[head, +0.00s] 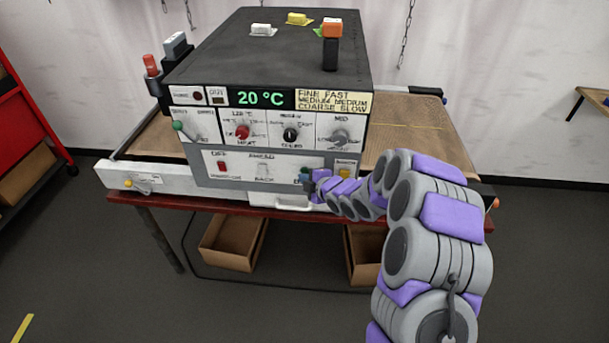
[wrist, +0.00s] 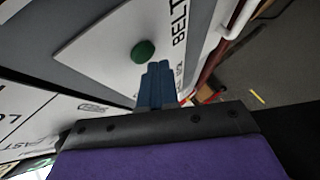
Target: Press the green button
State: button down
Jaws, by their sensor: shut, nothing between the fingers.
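The green button (wrist: 143,51) is a round dark green knob on a white panel marked BELT in the wrist view. In the head view a small green spot (head: 304,170) shows at the lower right of the machine's front, by my fingertips. My gripper (head: 307,182) is at that panel, with its blue fingers closed together and empty. In the wrist view the fingertips (wrist: 158,66) appear just beside the button. I cannot tell whether they touch the panel.
The grey machine (head: 216,71) stands on a red-edged table. A red switch (head: 222,166) and a yellow button (head: 345,171) are on the lower panel. A white handle (head: 295,202) lies below my gripper.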

jog(key=shift+s, duration=0.1)
jog(key=s+b, duration=0.5)
jog(key=s, duration=0.1)
jog(key=shift+a+b, duration=0.1)
jog(key=shift+b, duration=0.3)
dwell(0.5)
